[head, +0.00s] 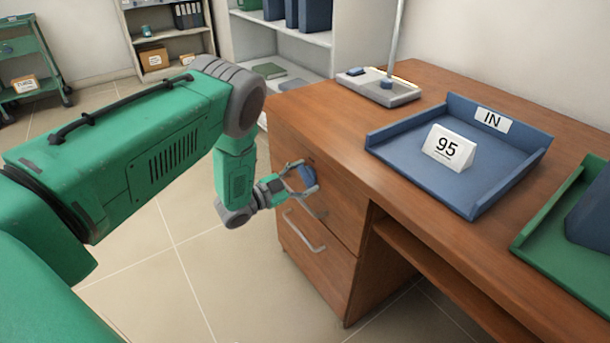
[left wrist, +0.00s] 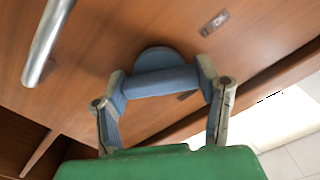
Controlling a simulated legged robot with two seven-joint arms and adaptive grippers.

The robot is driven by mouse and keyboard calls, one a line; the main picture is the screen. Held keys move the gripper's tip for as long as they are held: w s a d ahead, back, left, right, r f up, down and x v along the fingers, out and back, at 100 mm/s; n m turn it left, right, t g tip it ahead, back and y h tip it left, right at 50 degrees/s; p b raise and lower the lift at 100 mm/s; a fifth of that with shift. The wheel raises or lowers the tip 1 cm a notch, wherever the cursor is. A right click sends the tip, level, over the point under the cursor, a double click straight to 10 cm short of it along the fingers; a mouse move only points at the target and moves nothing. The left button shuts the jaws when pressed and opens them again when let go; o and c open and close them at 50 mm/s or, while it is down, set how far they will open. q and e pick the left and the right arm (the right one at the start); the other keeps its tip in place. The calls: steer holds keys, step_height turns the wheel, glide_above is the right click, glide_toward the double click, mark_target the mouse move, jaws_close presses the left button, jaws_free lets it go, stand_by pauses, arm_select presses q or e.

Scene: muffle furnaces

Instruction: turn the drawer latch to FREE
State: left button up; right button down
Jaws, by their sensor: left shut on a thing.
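The drawer latch is a blue knob (head: 307,176) on the upper drawer front (head: 340,195) of the brown desk. In the left wrist view the latch shows as a blue bar (left wrist: 160,82) with a rounded disc behind it. My left gripper (head: 302,180) is shut on the latch, with a finger at each end of the bar; its fingers also show in the left wrist view (left wrist: 162,88). A small metal label plate (left wrist: 214,23) sits near the latch, its wording too small to read. My right gripper is not in view.
Metal handles cross the drawer fronts; the lower one (head: 304,232) is below my gripper. A blue IN tray (head: 470,195) with a 95 card (head: 448,148), a green tray (head: 545,235) and a lamp base (head: 379,88) stand on the desk. Floor left of the desk is clear.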

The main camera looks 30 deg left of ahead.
arm_select(q)
steer(key=m+p, duration=0.1)
steer(key=m, duration=0.5)
steer(key=shift+d+f, duration=0.1)
steer(key=m, duration=0.5)
steer(key=shift+s+f, duration=0.1)
steer(key=shift+f+m, duration=0.1)
steer(key=shift+m, duration=0.2)
steer(key=o, duration=1.1)
steer(key=shift+c, duration=0.2)
steer(key=shift+o, duration=0.5)
steer(key=shift+p, duration=0.3)
